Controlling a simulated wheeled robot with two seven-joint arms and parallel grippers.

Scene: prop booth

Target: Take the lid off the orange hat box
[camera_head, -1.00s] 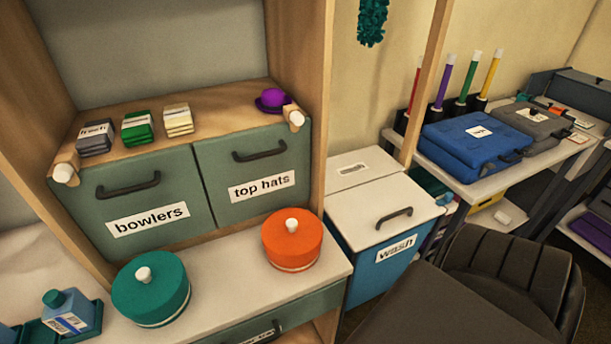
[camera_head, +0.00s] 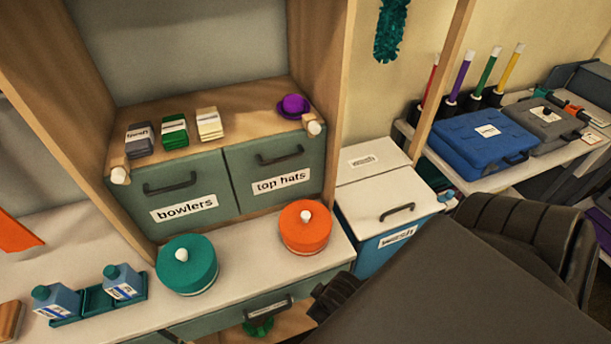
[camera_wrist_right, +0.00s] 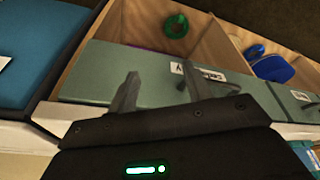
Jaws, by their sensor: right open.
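The orange hat box (camera_head: 304,237) stands upright on the white counter in the head view, near the counter's right end. Its orange lid (camera_head: 290,216) is on it, with a white round knob (camera_head: 306,216) on top. My right gripper (camera_wrist_right: 160,72) is open and empty in the right wrist view, its two fingers apart in front of a green drawer front. The orange box is not in that wrist view. In the head view my dark right arm fills the lower right, its end low beside the counter's front edge, below and right of the box. My left gripper is not in view.
A teal hat box (camera_head: 187,272) with a white knob stands left of the orange one. Blue bottles (camera_head: 124,281) sit in a teal tray. Behind are the bowlers drawer (camera_head: 183,191) and top hats drawer (camera_head: 277,171). A blue wash bin (camera_head: 380,248) is to the right.

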